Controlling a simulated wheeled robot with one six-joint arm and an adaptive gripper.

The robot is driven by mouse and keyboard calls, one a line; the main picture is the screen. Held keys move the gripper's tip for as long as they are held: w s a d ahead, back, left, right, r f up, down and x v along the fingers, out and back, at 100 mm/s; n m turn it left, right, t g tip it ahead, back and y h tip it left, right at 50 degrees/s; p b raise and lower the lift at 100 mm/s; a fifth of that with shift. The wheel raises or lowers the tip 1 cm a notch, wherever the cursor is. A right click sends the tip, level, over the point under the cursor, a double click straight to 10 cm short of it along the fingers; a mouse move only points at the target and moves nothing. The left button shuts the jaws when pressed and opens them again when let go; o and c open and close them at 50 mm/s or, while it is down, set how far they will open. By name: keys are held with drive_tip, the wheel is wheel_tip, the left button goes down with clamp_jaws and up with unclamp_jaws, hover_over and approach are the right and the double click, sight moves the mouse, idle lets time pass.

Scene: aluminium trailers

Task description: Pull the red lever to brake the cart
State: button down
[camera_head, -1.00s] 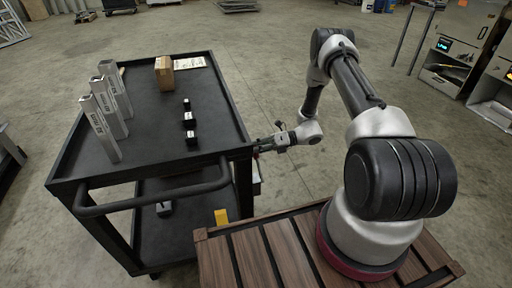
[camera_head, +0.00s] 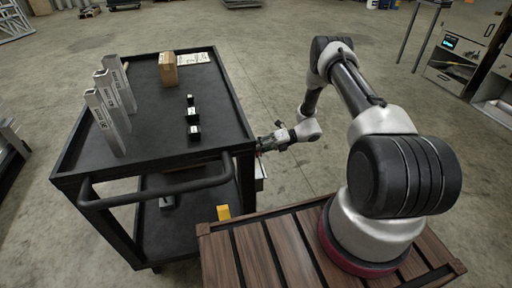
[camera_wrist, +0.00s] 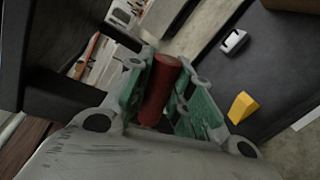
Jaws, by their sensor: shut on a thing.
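The black two-shelf cart (camera_head: 150,150) stands left of my arm, with its push handle toward me. The red lever (camera_wrist: 161,88) shows in the wrist view as a red cylinder between the green-padded fingers of my gripper (camera_wrist: 170,95). My gripper is shut on it. In the head view my gripper (camera_head: 268,143) is at the cart's right side, just below the top shelf's near right corner. The lever's base and pivot are hidden.
On the cart's top are several upright metal profiles (camera_head: 112,95), a cardboard box (camera_head: 168,69) and small black blocks (camera_head: 193,117). A yellow wedge (camera_head: 223,212) lies on the lower shelf. A slatted wooden surface (camera_head: 260,255) lies under my arm. Open floor lies beyond.

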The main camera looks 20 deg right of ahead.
drive_tip(key=c, duration=1.3)
unclamp_jaws()
drive_tip(key=shift+f, duration=0.15)
drive_tip(key=shift+o, duration=0.2)
drive_tip(key=shift+d, duration=0.15)
drive_tip(key=d+r, duration=0.2)
drive_tip(key=d, duration=0.9)
drive_tip(key=shift+s+d, duration=0.3)
drive_tip(key=shift+s, duration=0.05)
drive_tip(key=shift+r, duration=0.1)
